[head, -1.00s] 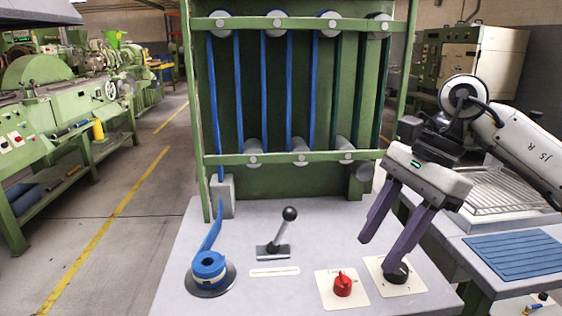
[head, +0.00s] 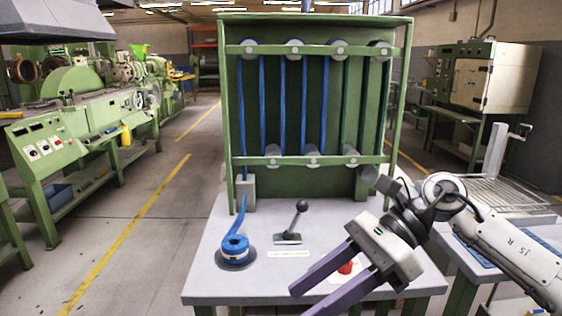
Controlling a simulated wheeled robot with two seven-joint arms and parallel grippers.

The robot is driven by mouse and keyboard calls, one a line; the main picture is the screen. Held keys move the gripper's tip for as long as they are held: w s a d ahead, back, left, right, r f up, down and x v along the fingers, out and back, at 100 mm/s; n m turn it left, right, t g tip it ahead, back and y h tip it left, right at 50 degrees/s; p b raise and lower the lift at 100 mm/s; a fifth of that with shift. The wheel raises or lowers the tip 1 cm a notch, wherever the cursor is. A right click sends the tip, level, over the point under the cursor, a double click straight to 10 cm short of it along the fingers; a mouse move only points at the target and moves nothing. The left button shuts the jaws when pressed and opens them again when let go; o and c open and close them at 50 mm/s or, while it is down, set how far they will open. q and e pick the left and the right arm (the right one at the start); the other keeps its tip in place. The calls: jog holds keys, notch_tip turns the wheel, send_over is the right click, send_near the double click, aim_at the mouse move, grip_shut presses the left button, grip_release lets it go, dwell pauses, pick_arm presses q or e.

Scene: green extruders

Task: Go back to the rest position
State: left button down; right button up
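My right gripper (head: 312,297) is in the head view at the lower right, in front of the near part of the grey table (head: 205,275). Its two purple fingers are spread apart with nothing between them. Its arm comes in from the right. A lever with a black ball (head: 301,206) stands tilted on the table, apart from the gripper. My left gripper is not in view.
A green frame (head: 318,20) with blue strands over rollers stands at the back of the table. A blue coil (head: 235,247) sits at the table's left. A side table with a blue mat (head: 480,246) is at the right. Open floor (head: 140,265) lies left.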

jog(key=s+a+r+m+t+y+p, duration=0.1)
jog(key=a+r+m+t+y+p, duration=0.3)
jog(key=a+m+y, duration=0.55)
jog(key=w+d+f+m+t+h+p, duration=0.15)
jog(key=d+f+m+t+h, duration=0.55)
jog(key=m, duration=0.9)
jog(key=w+d+f+m+t+h+p, duration=0.1)
jog(key=w+d+f+m+t+h, duration=0.25)
jog(key=d+f+m+t, duration=0.85)
pick_arm(q)
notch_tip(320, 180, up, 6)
jog(key=p, duration=0.2)
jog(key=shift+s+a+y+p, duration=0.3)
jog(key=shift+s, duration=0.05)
pick_arm(e)
jog(key=s+f+m+g+h, duration=0.3)
jog(key=s+f+m+g, duration=0.2)
jog(key=s, duration=0.5)
jog(key=s+d+f+m+g+h, duration=0.1)
jog(key=s+f+m+g+h, duration=0.3)
jog(key=s+f+m, duration=0.5)
jog(key=s+m+g, duration=0.1)
jog(key=g, duration=0.1)
jog(key=shift+d+f+g, duration=0.2)
jog(key=shift+g, duration=0.1)
jog(key=shift+m, duration=0.25)
